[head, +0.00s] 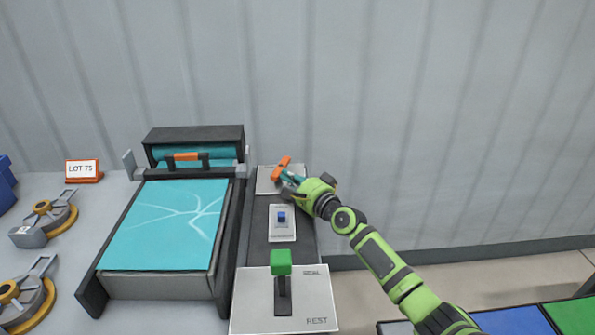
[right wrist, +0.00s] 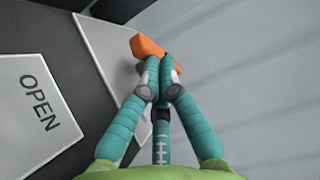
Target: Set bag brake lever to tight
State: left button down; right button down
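A lever with an orange handle (head: 283,163) stands on the plate at the far end of the dark panel. Its label is hidden or too small to read, so I cannot confirm its name or setting. The orange handle (right wrist: 148,46) also shows in the right wrist view. My right gripper (head: 291,177) is at this handle, its teal fingers drawn close together. In the right wrist view, the fingertips (right wrist: 160,70) meet at the handle, with orange beyond and beside them, and appear shut on it. My left gripper is out of view.
A small blue control (head: 281,216) and a green-knobbed lever (head: 281,263) beside the word REST stand nearer on the same panel. A plate marked OPEN (right wrist: 35,110) shows in the right wrist view. A teal-topped machine (head: 165,225) is at left; a wall is behind.

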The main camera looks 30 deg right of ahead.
jog(key=shift+w+a, duration=0.2)
jog(key=shift+a, duration=0.85)
jog(key=shift+p, duration=0.3)
